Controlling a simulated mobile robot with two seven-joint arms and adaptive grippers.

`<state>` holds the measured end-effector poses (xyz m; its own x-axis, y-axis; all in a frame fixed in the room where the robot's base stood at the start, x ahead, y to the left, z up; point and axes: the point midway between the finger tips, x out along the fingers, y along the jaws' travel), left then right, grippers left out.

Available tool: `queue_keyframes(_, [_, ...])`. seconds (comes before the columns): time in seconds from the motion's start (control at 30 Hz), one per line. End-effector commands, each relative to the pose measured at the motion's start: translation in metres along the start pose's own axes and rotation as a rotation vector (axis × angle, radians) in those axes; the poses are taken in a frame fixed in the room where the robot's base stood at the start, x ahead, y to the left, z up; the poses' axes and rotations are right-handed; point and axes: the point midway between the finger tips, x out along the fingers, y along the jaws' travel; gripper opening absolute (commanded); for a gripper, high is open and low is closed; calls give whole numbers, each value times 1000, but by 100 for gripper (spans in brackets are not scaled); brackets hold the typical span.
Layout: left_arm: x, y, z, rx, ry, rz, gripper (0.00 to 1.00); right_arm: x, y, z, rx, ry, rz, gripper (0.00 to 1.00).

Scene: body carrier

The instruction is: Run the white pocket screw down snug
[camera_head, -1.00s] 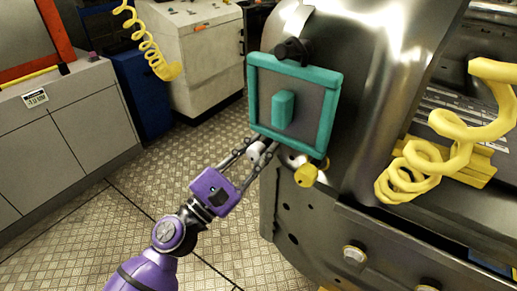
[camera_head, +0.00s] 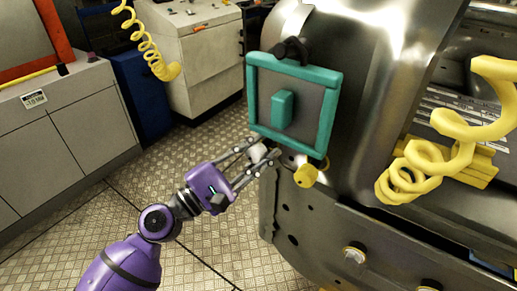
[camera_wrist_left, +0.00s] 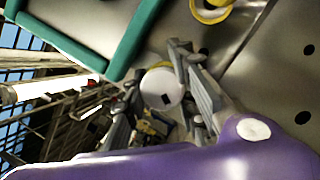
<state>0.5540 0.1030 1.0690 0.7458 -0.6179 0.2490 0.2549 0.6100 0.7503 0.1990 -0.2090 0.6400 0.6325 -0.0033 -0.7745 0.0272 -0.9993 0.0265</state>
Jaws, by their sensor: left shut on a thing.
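The white pocket screw (camera_head: 257,152) is a round white head just below the teal-framed panel (camera_head: 335,88), on the side of the grey metal body. In the left wrist view the white screw (camera_wrist_left: 160,90) shows a dark square mark on its face. My left gripper (camera_head: 262,150) reaches in from the lower left with one finger on each side of the screw head, shut on it. In the left wrist view my gripper's fingers (camera_wrist_left: 163,75) flank the head. The screw's shank and seat are hidden. My right gripper is not in view.
A yellow knob (camera_head: 306,175) sits just right of the screw, close to the fingers. A coiled yellow hose (camera_head: 425,165) lies on the metal body (camera_head: 375,110) at right. Grey cabinets (camera_head: 75,130) stand at left. The tiled floor between is clear.

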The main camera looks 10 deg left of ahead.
Motion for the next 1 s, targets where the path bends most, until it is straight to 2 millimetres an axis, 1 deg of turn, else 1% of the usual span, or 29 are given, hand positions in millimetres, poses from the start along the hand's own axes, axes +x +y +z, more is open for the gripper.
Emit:
queue_keyframes(0.03, [1,9,3,8,-3,17,0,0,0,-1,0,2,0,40])
queue_keyframes(0.17, [2,9,3,7,-4,17,0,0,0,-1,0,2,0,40])
queue_keyframes(0.2, [2,9,3,7,-4,17,26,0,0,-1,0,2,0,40])
queue_keyframes(0.3, [2,8,3,6,-5,16,39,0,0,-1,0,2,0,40])
queue_keyframes(0.33, [2,8,3,6,-5,15,41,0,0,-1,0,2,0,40])
queue_keyframes(0.57, [1,5,2,2,-3,9,41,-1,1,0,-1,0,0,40])
queue_keyframes(0.67, [-4,4,1,1,-1,8,41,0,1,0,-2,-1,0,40])
queue_keyframes(0.77, [-18,3,0,-2,2,8,41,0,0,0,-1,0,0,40])
queue_keyframes(1.0, [-69,4,0,-1,2,10,41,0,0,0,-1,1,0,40])
